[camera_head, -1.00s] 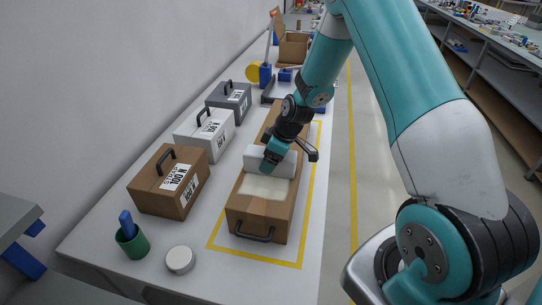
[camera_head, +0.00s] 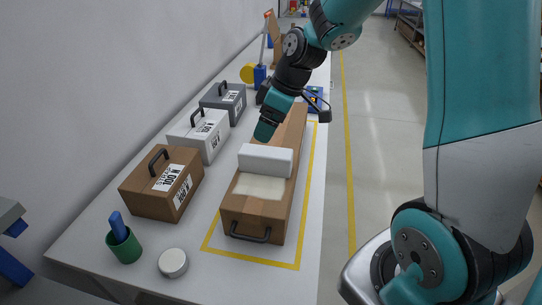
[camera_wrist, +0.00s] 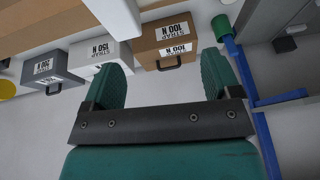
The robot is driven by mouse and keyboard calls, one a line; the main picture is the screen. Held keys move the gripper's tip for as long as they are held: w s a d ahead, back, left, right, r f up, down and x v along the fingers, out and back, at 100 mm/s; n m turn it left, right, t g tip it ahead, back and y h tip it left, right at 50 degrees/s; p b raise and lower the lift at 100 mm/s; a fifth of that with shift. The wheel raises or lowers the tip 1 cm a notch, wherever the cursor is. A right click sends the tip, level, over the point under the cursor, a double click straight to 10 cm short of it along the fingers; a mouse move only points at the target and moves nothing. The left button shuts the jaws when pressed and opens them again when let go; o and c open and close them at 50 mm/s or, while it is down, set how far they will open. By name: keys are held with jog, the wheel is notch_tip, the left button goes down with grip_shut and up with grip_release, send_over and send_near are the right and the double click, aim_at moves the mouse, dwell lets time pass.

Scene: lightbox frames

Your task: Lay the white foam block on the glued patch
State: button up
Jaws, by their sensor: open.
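The white foam block (camera_head: 266,159) rests on top of the long brown box (camera_head: 258,207), crosswise to its length. The cream glued patch (camera_head: 260,187) shows on the box top directly in front of the block. I cannot tell how far the patch runs under the block. My gripper (camera_head: 266,128) hangs above and just behind the block, apart from it and empty. In the wrist view my gripper (camera_wrist: 160,75) has its two green fingers spread wide with nothing between them. A white surface (camera_wrist: 117,14) at the top there looks like the block.
Brown (camera_head: 161,183), white (camera_head: 199,134) and grey (camera_head: 223,102) handled cases stand in a row left of the long box. A green cup (camera_head: 124,245) and a round white tin (camera_head: 173,263) stand at the front left. Yellow tape (camera_head: 250,260) outlines the box's place.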

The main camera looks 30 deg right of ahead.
jog(key=s+a+r+g, duration=0.1)
jog(key=s+a+r, duration=0.2)
jog(key=s+a, duration=0.4)
jog(key=s+a+r+m+g, duration=0.1)
jog(key=s+a+r, duration=0.3)
jog(key=s+a, duration=0.4)
jog(key=s, duration=0.7)
jog(key=shift+s+a+r+m+g+y, duration=0.25)
jog(key=shift+s+a+m+g+y, duration=0.05)
jog(key=shift+s, duration=0.1)
jog(key=shift+f, duration=0.1)
